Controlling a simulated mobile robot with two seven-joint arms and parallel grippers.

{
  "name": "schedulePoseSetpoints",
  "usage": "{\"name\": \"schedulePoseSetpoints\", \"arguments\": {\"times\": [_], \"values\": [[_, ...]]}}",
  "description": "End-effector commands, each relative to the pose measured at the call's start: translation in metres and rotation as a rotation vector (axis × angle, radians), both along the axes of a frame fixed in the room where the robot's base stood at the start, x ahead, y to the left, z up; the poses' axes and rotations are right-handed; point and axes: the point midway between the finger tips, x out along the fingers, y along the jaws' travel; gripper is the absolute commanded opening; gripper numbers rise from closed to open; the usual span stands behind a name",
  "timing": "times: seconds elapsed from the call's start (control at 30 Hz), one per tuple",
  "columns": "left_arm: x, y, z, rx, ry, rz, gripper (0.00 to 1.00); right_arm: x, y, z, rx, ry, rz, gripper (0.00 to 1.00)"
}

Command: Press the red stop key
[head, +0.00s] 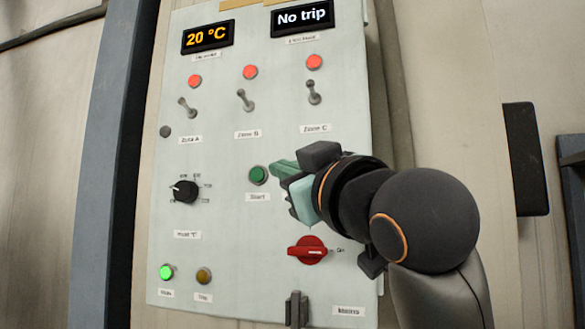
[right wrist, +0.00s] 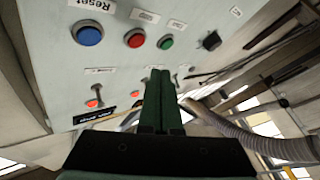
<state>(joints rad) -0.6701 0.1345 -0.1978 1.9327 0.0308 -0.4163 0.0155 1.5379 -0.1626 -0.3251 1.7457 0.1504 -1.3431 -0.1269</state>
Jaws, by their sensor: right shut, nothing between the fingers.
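The red stop key (right wrist: 134,38) shows in the right wrist view as a round red button between a blue button (right wrist: 88,34) labelled Reset and a green button (right wrist: 165,42). In the head view the red key is hidden behind my right gripper (head: 281,168), and the green Start button (head: 258,175) shows just left of the fingertips. In the right wrist view my right gripper (right wrist: 160,73) is shut and empty, its tips just below the green button in the picture and apart from the red key. I cannot tell how far the tips are from the panel. My left gripper is not in view.
The pale control panel (head: 220,215) carries several toggle switches, a black dial (head: 185,191), a red rotary switch (head: 308,250) and a lit green lamp (head: 167,272). Displays read 20 °C (head: 208,36) and No trip (head: 303,16). A grey hose (right wrist: 250,138) shows in the right wrist view.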

Motion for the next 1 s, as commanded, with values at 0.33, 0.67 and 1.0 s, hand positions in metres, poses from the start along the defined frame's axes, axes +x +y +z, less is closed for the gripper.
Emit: {"name": "schedulePoseSetpoints", "arguments": {"times": [0.33,0.67,1.0], "values": [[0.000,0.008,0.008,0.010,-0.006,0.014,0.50,0.030,-0.010,0.001,0.000,0.001,-0.001,0.00],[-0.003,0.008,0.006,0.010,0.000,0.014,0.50,0.032,-0.011,0.000,0.001,-0.001,0.000,0.00],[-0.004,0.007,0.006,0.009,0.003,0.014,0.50,0.031,-0.010,0.000,0.000,-0.001,0.000,0.00]]}}
